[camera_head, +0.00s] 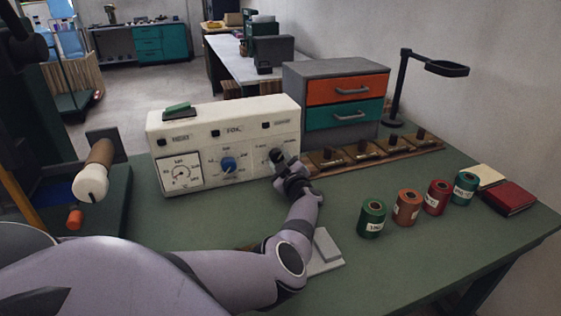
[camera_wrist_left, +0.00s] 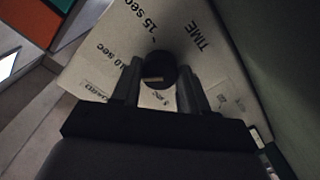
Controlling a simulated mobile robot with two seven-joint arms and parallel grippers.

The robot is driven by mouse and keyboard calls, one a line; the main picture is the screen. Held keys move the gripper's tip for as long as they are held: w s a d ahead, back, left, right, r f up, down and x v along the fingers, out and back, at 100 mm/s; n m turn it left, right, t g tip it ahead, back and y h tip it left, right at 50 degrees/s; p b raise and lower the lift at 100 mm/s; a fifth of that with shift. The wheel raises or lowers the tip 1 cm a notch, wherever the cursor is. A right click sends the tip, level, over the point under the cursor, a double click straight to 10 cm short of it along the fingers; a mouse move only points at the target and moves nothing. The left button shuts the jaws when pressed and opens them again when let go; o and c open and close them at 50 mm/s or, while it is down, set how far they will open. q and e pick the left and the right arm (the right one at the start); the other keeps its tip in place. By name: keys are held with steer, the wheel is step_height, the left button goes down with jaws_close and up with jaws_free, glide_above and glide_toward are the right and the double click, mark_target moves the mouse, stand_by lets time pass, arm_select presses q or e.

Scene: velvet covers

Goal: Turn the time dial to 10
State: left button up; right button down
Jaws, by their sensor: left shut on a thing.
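A white control box (camera_head: 222,119) stands on the green table, with a gauge (camera_head: 181,173) at its left and a blue dial (camera_head: 228,164) in its middle. The black time dial (camera_head: 277,155) is at the right of its front. In the left wrist view the time dial (camera_wrist_left: 160,72) sits between my left gripper's fingers (camera_wrist_left: 161,88), under the word TIME, with "15 sec" and "10 sec" marks beside it. A pale pointer line shows on the dial; its exact setting I cannot tell. My left gripper (camera_head: 283,166) is shut on this dial. My right gripper is not in view.
A drawer cabinet (camera_head: 337,101) with orange and teal drawers stands right of the box. Wooden blocks with dark knobs (camera_head: 370,149) line the back. Several labelled spools (camera_head: 407,207), a red book (camera_head: 508,197) and a black lamp (camera_head: 402,88) are at the right.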

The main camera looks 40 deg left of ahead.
arm_select(q)
steer(key=shift+r, duration=0.1)
steer(key=o, duration=1.1)
steer(key=shift+c, duration=0.2)
steer(key=p+v, duration=0.4)
steer(key=v, duration=0.1)
steer(key=shift+s+d, duration=0.15)
steer(key=shift+d, duration=0.25)
steer(key=shift+s+d+p, duration=0.3)
steer(key=shift+d+p, duration=0.2)
steer(key=shift+d, duration=0.05)
steer(key=shift+d, duration=0.1)
